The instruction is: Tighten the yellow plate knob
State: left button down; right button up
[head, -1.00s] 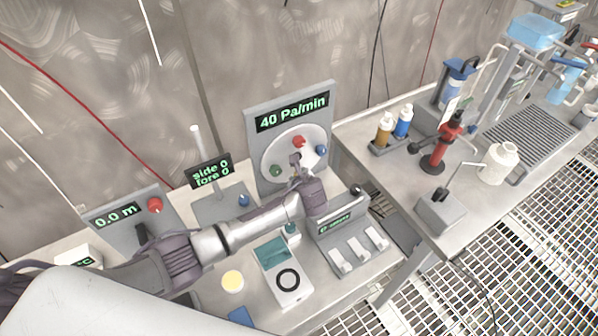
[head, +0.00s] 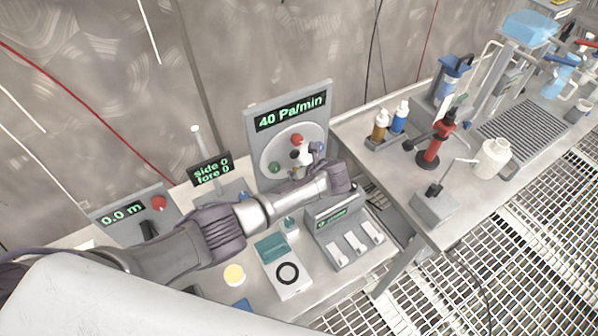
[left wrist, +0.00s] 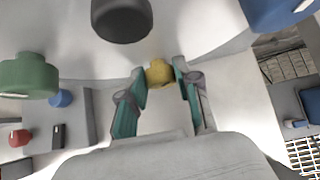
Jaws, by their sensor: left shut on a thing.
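The yellow plate knob (left wrist: 158,72) sits between the two fingertips of my left gripper (left wrist: 161,84) in the left wrist view. The gripper is shut on it, one finger on each side. In the head view my arm hides the yellow knob. The round pale plate (head: 268,157) is on the upright panel under the "40 Pa/min" display (head: 291,112). The plate also bears a red knob (head: 297,139), a green knob (head: 274,168), a blue knob (head: 319,147) and a dark centre knob (left wrist: 121,18). My right gripper is not in view.
A grey box with white levers (head: 352,243) stands in front of the panel, close under my wrist. A "side 0 fore 0" display (head: 211,170) stands to the left. A teal and white device (head: 287,272) lies in front. Bottles (head: 399,117) stand on the right-hand bench.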

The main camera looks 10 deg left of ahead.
pick_arm(q)
jog(key=c, duration=0.8)
grip_release()
jog(key=v, duration=1.2)
